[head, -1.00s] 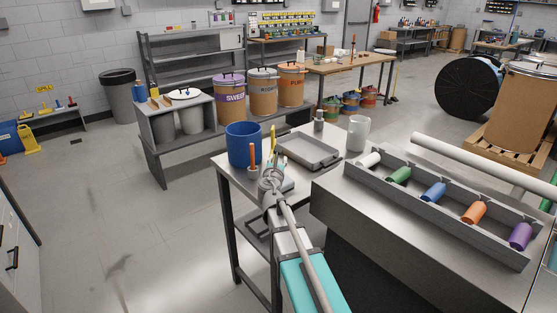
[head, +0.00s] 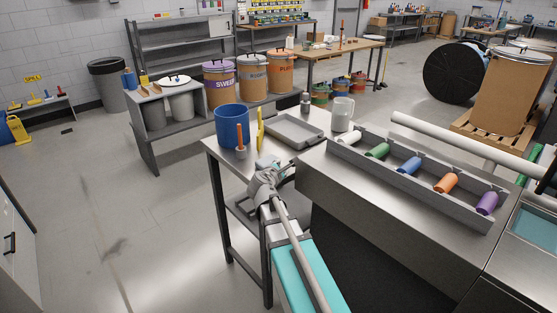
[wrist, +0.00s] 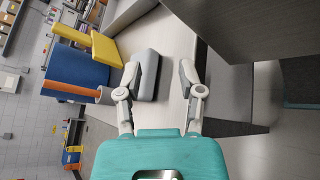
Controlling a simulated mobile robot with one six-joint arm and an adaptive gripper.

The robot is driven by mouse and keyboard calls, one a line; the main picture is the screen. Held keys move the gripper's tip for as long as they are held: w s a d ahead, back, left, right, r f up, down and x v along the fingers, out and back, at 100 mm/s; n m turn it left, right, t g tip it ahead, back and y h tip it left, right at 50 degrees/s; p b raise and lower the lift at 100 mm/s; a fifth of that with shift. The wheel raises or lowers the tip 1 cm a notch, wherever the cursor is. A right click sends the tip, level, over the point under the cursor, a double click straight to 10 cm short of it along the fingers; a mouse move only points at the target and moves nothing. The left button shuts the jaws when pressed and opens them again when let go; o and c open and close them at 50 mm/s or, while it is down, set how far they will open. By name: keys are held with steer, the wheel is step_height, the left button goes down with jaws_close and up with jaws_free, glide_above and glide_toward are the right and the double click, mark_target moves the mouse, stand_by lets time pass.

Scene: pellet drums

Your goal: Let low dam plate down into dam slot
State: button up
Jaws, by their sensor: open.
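My gripper (head: 277,170) is over the near edge of the small steel table (head: 228,155). In the wrist view, my gripper (wrist: 160,76) is open, its two fingers apart and nothing held between them. A grey block (wrist: 148,66) lies behind the left finger, which partly covers it. A yellow upright piece (head: 260,132) stands beside the blue bucket; it also shows in the wrist view (wrist: 105,48). I cannot tell whether either piece is the low dam plate. No dam slot can be made out clearly.
The blue bucket (head: 232,126), an orange-handled tool in a small cup (head: 241,150), a grey tray (head: 292,130) and a clear jug (head: 342,113) crowd the table. A steel bench with a trough (head: 425,180) of coloured rolls stands to the right.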

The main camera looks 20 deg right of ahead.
steer(key=s+a+f+m+g+y, duration=0.4)
steer(key=s+a+f+m+g, duration=0.1)
steer(key=s+m, duration=0.4)
steer(key=s+a+f+m+g+y, duration=0.5)
steer(key=s+a+f+m, duration=0.3)
steer(key=s, duration=0.5)
steer(key=shift+s+a+f+m+g+y, duration=0.2)
steer(key=shift+s+a+m+g+y, duration=0.1)
steer(key=shift+a+m+g, duration=0.55)
steer(key=shift+d, duration=0.2)
